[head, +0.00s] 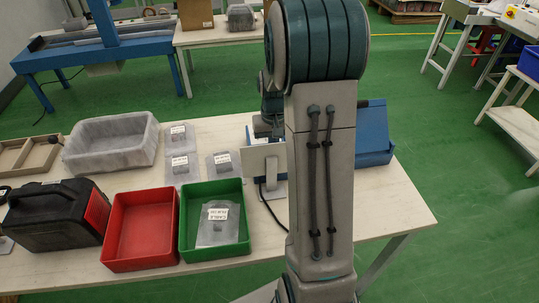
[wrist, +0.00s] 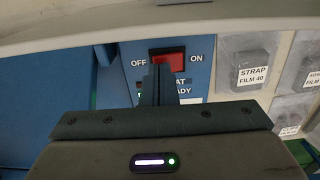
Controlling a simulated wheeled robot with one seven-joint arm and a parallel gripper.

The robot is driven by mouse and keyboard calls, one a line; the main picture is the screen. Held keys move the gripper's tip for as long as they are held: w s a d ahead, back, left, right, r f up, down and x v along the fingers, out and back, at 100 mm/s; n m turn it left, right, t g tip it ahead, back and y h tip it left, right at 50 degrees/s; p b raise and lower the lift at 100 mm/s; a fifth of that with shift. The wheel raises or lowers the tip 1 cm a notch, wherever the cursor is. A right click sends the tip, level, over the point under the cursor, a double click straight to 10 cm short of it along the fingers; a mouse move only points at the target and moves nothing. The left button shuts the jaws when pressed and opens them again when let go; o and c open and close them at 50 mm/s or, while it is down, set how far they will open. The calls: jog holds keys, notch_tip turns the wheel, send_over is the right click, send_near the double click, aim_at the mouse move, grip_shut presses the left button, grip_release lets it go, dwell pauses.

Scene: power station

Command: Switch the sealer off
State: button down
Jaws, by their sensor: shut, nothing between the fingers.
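The sealer is a blue machine (head: 374,130) on the table in the head view, largely hidden behind my arm. Its blue front panel (wrist: 195,83) fills the middle of the wrist view. A red rocker switch (wrist: 176,57) in a dark frame sits there between the words OFF on the left and ON on the right. My gripper (wrist: 161,72) is shut and empty, its fingertips in front of the switch's lower left part. I cannot tell whether they touch it. A label below the switch is partly hidden by the fingers, with a small green light to the left.
A green bin (head: 184,235) holding a labelled bag and a red bin (head: 111,240) stand at the table's front. Labelled bags (head: 222,163) lie behind them. A grey bin (head: 110,158) and a black case (head: 30,226) are at left. A dark cable (head: 268,207) runs over the table.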

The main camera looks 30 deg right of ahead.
jog(key=shift+f+b, duration=0.35)
jog(key=shift+f, duration=0.1)
jog(key=shift+r, duration=0.1)
jog(key=shift+r+p, duration=2.55)
jog(key=shift+r, duration=0.85)
